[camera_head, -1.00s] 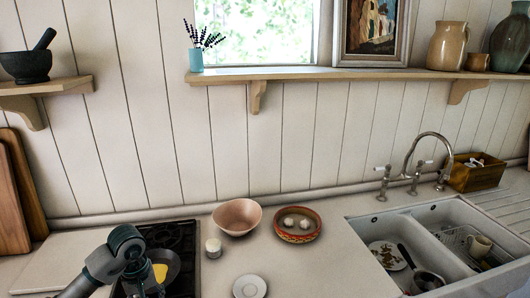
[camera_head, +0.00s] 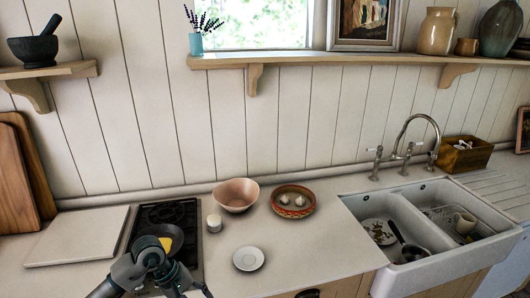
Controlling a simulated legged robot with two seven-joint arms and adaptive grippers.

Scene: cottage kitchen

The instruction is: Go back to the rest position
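My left arm comes in at the bottom left, and its wrist and gripper (camera_head: 186,284) are low over the front of the black hob, partly cut by the bottom edge. Its fingers are too small and dark to tell open from shut. I see nothing clearly held in it. My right arm and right gripper are not in view.
A pan (camera_head: 173,236) with something yellow sits on the hob (camera_head: 188,213). A white candle (camera_head: 214,223), pink bowl (camera_head: 236,195), patterned bowl (camera_head: 292,211) and white saucer (camera_head: 249,258) stand to its right. The sink (camera_head: 402,216) is at the right.

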